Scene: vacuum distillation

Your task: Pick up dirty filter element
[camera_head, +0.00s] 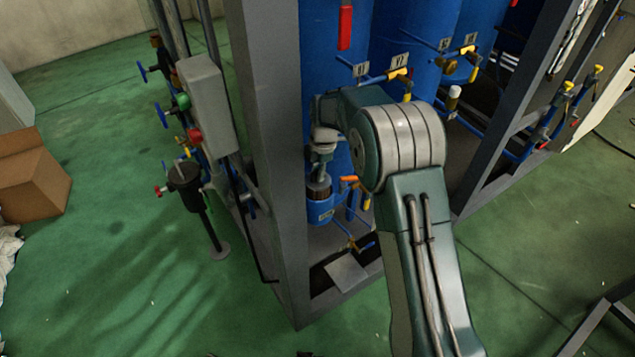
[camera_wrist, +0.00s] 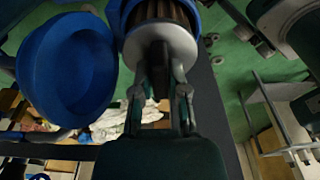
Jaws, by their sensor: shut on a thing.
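The dirty filter element (camera_wrist: 161,40) has a pale grey round end cap and brown pleats in the wrist view. Its pleated side partly shows in the head view (camera_head: 319,187). My gripper (camera_wrist: 161,88) is shut on the end cap's central part. In the head view my gripper (camera_head: 321,150) is above the element, partly hidden by my arm. The element's lower part sits within a blue housing (camera_head: 321,211), whose rim also shows at the top of the wrist view (camera_wrist: 118,14). How deep it sits is unclear.
A round blue hollow part (camera_wrist: 68,68) lies close beside the element in the wrist view. A grey frame post (camera_head: 268,150) stands left of my gripper. Blue tanks (camera_head: 415,40) and yellow-handled valves (camera_head: 398,75) are behind and right.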

